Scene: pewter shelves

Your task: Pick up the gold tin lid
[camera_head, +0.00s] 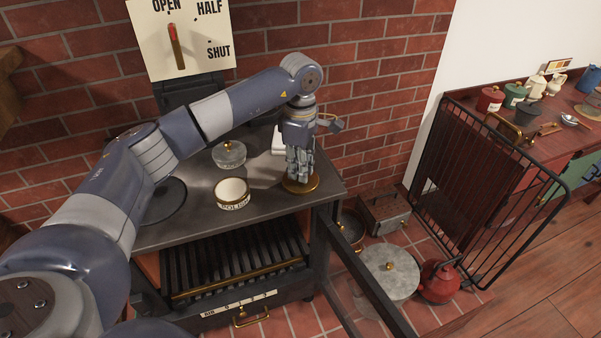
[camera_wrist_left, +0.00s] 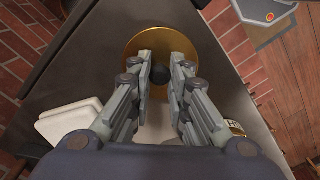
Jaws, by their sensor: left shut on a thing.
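The gold tin lid (camera_head: 291,187) is a round disc near the right end of the dark stove top. It also shows in the wrist view (camera_wrist_left: 150,38), with a dark knob at its middle. My left gripper (camera_head: 299,177) points down over it, its fingers closed on the knob, as the wrist view (camera_wrist_left: 162,76) shows. I cannot tell whether the lid touches the stove top. The open tin (camera_head: 233,203), cream with a gold rim and the word POLISH, stands to the left of the lid. My right gripper is not in view.
A lidded glass dish (camera_head: 229,154) stands behind the tin, and a white item (camera_head: 279,141) lies behind my gripper. A brick wall rises behind the stove. A grey round lid (camera_head: 387,278) and a red kettle (camera_head: 439,281) are on the floor at right, beside a black barred gate (camera_head: 480,190).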

